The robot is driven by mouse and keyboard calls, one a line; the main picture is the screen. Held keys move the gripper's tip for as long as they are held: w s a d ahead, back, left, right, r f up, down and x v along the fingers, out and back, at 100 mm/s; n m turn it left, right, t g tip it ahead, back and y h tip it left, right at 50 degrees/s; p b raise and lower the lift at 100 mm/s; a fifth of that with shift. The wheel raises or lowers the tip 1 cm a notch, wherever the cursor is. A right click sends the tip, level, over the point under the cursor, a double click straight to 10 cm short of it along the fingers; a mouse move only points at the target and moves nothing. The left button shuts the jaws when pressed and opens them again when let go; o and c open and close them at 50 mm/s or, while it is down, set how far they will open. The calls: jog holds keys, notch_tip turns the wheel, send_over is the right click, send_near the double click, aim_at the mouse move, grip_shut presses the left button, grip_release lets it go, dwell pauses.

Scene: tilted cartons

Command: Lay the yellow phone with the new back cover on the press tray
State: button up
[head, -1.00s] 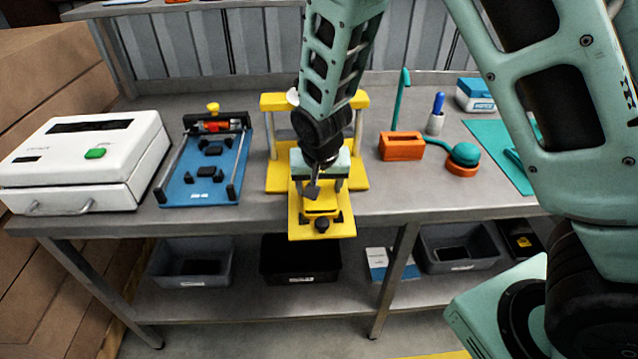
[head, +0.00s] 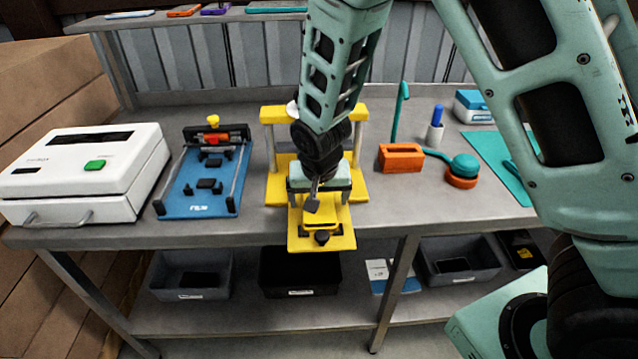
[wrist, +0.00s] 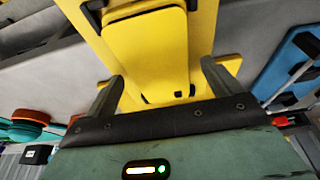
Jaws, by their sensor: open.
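The yellow press (head: 352,115) stands at the middle of the bench, with its yellow press tray (head: 345,240) jutting out over the front edge. A flat yellow slab with dark edges, seemingly the yellow phone (head: 320,222), lies on the tray. In the wrist view the yellow phone (wrist: 150,55) shows below the gripper as a rounded yellow shape. My gripper (head: 315,203) is over the tray. In the wrist view my gripper (wrist: 163,85) is open, its fingers wide apart with nothing clamped between them.
Left of the press are a blue fixture (head: 205,190) and a white machine (head: 85,175). To the right are an orange block (head: 400,157), a teal-and-orange tool (head: 462,170) and a teal mat (head: 500,155). Bins (head: 192,275) stand on the lower shelf.

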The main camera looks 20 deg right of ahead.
jog(key=v, duration=1.7)
